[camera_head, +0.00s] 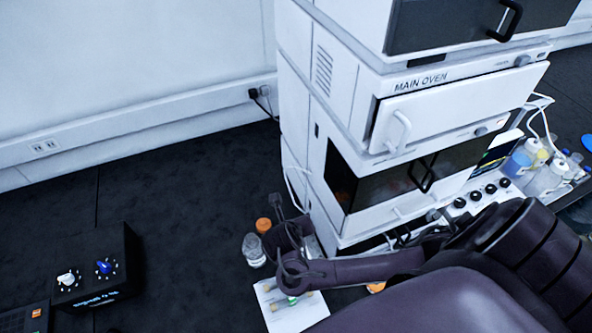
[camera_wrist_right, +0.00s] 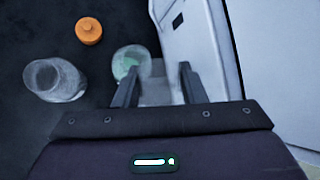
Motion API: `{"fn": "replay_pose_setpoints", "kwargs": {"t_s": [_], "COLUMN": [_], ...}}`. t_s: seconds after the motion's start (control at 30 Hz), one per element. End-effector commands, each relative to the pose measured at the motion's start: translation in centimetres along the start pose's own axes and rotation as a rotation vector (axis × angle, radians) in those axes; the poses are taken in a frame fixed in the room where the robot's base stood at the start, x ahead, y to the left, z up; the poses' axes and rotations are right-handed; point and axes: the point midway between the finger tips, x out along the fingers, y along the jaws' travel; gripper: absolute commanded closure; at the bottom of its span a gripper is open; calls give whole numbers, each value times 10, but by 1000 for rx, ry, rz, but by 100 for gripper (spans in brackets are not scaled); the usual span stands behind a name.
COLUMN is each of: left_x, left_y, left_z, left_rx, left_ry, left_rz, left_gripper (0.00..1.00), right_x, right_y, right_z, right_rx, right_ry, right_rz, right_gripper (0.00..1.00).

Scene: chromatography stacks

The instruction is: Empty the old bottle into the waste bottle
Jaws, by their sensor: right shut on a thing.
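My right gripper (camera_wrist_right: 158,72) points down beside the instrument stack, its fingers shut on a clear bottle with green contents (camera_wrist_right: 130,62). The bottle shows mostly past the left finger and looks tilted; its lower part is blurred. In the head view the gripper (camera_head: 288,262) is dark and hides most of its load. An open clear bottle (camera_wrist_right: 55,80) stands upright to the left, apart from the held one; it also shows in the head view (camera_head: 254,250). I cannot read which is the waste bottle. My left gripper is out of view.
An orange cap-like object (camera_wrist_right: 89,31) lies behind the open bottle. The white stack with the main oven (camera_head: 440,105) rises close to the right. A black control box (camera_head: 100,268) stands at left, with clear dark surface between.

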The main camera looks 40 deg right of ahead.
Motion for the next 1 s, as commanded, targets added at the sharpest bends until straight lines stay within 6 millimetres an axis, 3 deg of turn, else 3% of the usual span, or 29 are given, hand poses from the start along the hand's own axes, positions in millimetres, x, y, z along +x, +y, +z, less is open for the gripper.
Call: {"fn": "replay_pose_setpoints", "kwargs": {"t_s": [1.0], "left_x": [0], "left_y": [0], "left_z": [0], "left_rx": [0], "left_ry": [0], "left_rz": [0], "left_gripper": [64], "right_x": [1], "right_y": [1], "right_z": [5], "right_rx": [-84], "right_ry": [177], "right_rz": [0], "right_gripper": [100]}}
